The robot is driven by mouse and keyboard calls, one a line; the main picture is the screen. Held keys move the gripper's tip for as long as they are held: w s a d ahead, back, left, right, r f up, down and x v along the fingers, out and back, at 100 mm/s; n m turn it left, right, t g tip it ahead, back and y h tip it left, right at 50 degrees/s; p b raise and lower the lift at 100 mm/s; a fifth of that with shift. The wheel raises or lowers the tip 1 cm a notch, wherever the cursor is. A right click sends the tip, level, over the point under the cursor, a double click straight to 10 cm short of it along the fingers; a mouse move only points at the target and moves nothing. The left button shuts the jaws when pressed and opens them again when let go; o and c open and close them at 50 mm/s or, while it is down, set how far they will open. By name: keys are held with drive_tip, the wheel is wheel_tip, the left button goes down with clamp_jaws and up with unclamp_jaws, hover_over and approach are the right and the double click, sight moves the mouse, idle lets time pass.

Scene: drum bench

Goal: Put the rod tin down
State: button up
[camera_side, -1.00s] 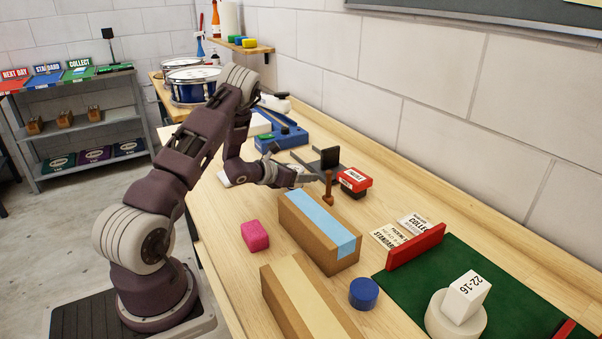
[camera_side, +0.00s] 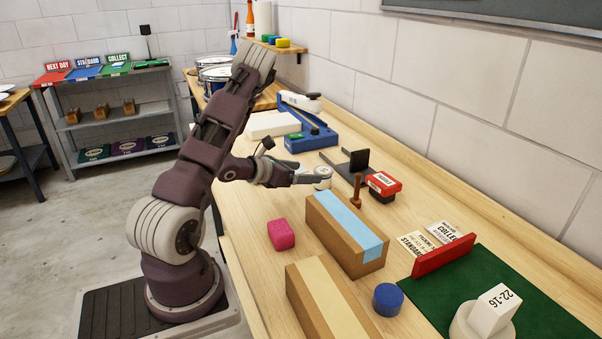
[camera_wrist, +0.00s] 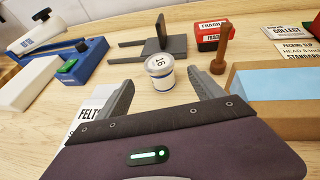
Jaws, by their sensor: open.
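My gripper is open. In the side view the tin (camera_side: 323,183) shows at the end of my gripper (camera_side: 312,180), over the bench; its base is partly hidden there, so contact with the bench is hard to judge.
A brown peg (camera_side: 357,192), a dark bookend-like stand (camera_side: 357,160) and red-and-black blocks (camera_side: 384,186) are close by. A cardboard box with blue tape (camera_side: 345,232) and a pink block (camera_side: 281,235) lie nearer. A blue tool (camera_side: 310,135) is behind.

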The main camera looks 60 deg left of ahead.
drive_tip(key=w+d+r+n+g+y, duration=0.15)
drive_tip(key=w+r+n, duration=0.25)
drive_tip(key=r+n, duration=0.45)
drive_tip(key=s+d+r+n+g, duration=0.1)
drive_tip(key=d+r+n+g, duration=0.1)
drive_tip(key=d+r+n, duration=0.7)
drive_tip(key=s+d+r+n+g+h, duration=0.1)
drive_tip(key=s+d+n+g+h, duration=0.3)
drive_tip(key=s+d+n, duration=1.1)
drive_tip(key=s+d, duration=0.8)
drive_tip(key=shift+s+d+r+n, duration=0.15)
drive_tip(key=shift+d+r+n, duration=0.05)
drive_tip(key=shift+n, duration=0.15)
